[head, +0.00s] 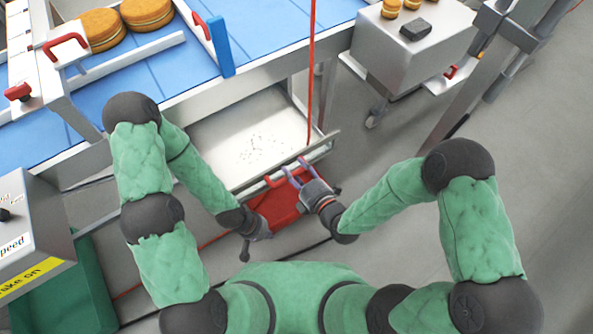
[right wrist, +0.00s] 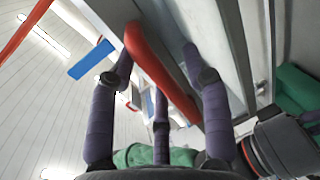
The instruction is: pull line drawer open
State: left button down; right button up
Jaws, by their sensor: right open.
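The line drawer (head: 238,135) is a pale metal tray with dark crumbs, under the blue conveyor. It stands out from under the line, its inside showing. Its red handle (head: 275,181) is on the front edge; in the right wrist view the red handle (right wrist: 160,70) runs between the spread purple fingers. My right gripper (head: 297,172) is at the handle, open around it; it fills the lower part of the right wrist view (right wrist: 160,100). My left gripper (head: 246,245) hangs lower, left of the red area below the drawer; its fingers are too dark and small to read.
A blue conveyor (head: 260,30) carries round filled cakes (head: 147,13) at the upper left. A metal cart (head: 400,60) stands at the upper right. A green bin (head: 70,290) and a speed control box (head: 30,225) are at the left.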

jog(key=v, duration=1.2)
dwell(0.6)
